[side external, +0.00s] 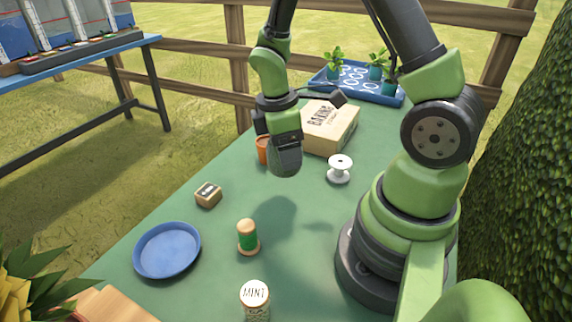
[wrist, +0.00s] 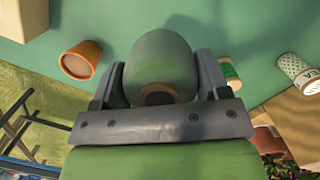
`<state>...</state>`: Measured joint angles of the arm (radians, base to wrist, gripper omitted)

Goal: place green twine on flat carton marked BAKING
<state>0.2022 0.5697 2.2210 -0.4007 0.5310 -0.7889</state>
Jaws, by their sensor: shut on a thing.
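My gripper (side external: 284,145) is shut on a rounded grey-green cone with a brown hollow core, which I take to be the green twine (side external: 285,162). In the wrist view the green twine (wrist: 160,62) sits between both fingers (wrist: 162,85). It is held above the table, in front of the carton and clear of it. The flat carton marked BAKING (side external: 331,127) lies behind and to the right; its top looks bare. A tan corner at the top left of the wrist view seems to be this carton (wrist: 32,18).
A terracotta pot (side external: 262,150) stands partly behind the gripper, beside the carton. A blue plant tray (side external: 377,91) is behind.

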